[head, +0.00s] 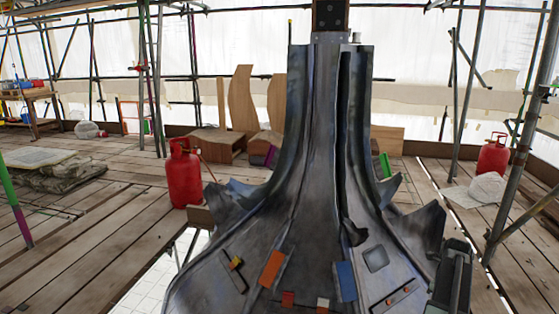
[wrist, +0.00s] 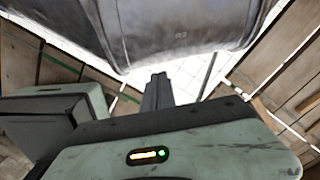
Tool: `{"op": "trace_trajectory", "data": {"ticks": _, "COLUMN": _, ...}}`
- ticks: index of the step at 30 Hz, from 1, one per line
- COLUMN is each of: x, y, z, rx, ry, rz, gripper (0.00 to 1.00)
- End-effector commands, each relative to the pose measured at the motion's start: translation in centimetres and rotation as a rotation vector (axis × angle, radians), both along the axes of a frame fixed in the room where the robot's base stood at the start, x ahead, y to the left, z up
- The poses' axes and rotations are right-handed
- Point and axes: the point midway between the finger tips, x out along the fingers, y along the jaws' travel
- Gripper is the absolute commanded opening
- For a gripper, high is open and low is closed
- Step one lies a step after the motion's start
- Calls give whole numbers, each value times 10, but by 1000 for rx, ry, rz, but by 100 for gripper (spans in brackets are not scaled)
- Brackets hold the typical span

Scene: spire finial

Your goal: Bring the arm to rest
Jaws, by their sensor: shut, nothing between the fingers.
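In the wrist view my gripper (wrist: 157,88) shows as two dark fingers pressed together, with nothing between them. It points toward the dark grey metal spire (wrist: 180,30), whose lower edge crosses the top of that view. The fingertips appear just below that edge; I cannot tell the exact gap. In the head view the spire (head: 315,140) stands upright in the middle and flares out at its base. A dark blocky shape at the lower right of the head view seems to be part of my arm; the fingers cannot be made out there.
Orange (head: 271,268) and blue (head: 346,281) pieces lie on the flared base. Red gas cylinders stand left (head: 184,175) and right (head: 493,153) on the plank floor (head: 90,225). Scaffold poles (head: 155,80) surround the place. A workbench (head: 30,95) stands far left. Open planks lie at left.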

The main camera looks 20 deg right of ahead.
Motion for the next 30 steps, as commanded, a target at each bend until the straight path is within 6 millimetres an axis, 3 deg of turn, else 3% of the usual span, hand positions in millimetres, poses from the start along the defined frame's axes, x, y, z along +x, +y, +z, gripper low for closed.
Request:
{"op": "trace_trajectory", "data": {"ticks": 11, "x": 55, "y": 39, "z": 0, "rx": 0, "ry": 0, "rz": 99, "gripper": 0}}
{"op": "trace_trajectory", "data": {"ticks": 17, "x": 104, "y": 89, "z": 1, "rx": 0, "ry": 0, "rz": 200, "gripper": 0}}
{"op": "trace_trajectory", "data": {"ticks": 20, "x": 131, "y": 126, "z": 1, "rx": 0, "ry": 0, "rz": 267, "gripper": 0}}
{"op": "trace_trajectory", "data": {"ticks": 23, "x": 161, "y": 178, "z": 1, "rx": -1, "ry": 1, "rz": 355, "gripper": 0}}
{"op": "trace_trajectory", "data": {"ticks": 26, "x": 190, "y": 252, "z": 2, "rx": -3, "ry": 3, "rz": 503, "gripper": 0}}
{"op": "trace_trajectory", "data": {"ticks": 30, "x": 212, "y": 372, "z": 2, "rx": -12, "ry": 5, "rz": 864, "gripper": 0}}
